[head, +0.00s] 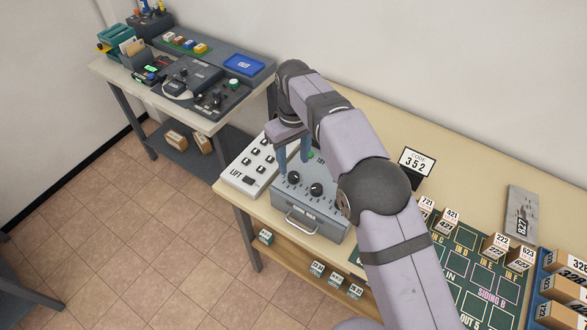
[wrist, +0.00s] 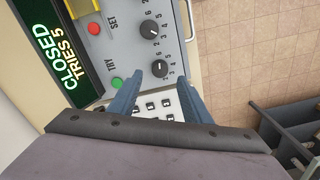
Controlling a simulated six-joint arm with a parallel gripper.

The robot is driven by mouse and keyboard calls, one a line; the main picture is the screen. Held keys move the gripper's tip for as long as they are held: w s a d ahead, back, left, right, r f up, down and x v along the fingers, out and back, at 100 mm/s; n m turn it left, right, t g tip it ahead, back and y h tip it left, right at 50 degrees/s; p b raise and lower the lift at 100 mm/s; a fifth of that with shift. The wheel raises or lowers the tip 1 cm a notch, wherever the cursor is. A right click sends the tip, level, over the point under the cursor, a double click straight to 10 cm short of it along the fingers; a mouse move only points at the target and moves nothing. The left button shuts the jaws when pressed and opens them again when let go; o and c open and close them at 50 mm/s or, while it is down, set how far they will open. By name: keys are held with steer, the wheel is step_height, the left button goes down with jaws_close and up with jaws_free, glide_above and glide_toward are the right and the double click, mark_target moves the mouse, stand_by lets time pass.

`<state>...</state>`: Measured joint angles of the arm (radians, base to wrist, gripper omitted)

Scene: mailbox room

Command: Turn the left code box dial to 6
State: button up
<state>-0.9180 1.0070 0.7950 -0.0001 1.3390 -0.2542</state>
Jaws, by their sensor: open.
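The grey code box (head: 312,212) stands on the bench with its handle at the front. Its left dial (head: 293,178) is a black knob; it also shows in the wrist view (wrist: 160,70), close to the fingertips. A second black dial (head: 316,189) sits to its right and shows in the wrist view (wrist: 150,30). My gripper (head: 294,165) is open, its two blue fingers pointing down over the left dial. In the wrist view the fingers (wrist: 160,80) lie on either side of this dial's near side. I cannot tell whether they touch it. The left dial's exact setting is too small to read.
The box display (wrist: 62,55) reads CLOSED, TRIES 5. A green button (wrist: 117,84) and a red button (wrist: 94,28) sit near the dials. The white LIFT panel (head: 250,170) stands just left of the box.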

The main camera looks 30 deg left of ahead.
steer(key=shift+r, duration=1)
steer(key=w+d+r+m, duration=0.1)
steer(key=w+d+m, duration=0.2)
steer(key=d, duration=0.9)
steer(key=w+d+r+m, duration=0.1)
steer(key=w+d+m, duration=0.15)
steer(key=d, duration=0.95)
steer(key=s+d+f+m, duration=0.2)
steer(key=s+d+m, duration=0.2)
steer(key=s+d, duration=0.5)
steer(key=s+d+f+m, duration=0.2)
steer(key=s+d+m, duration=0.2)
steer(key=s+d, duration=0.5)
steer(key=d, duration=0.3)
steer(key=shift+s+d+f, duration=0.2)
steer(key=shift+d+f, duration=0.05)
steer(key=shift+d, duration=0.05)
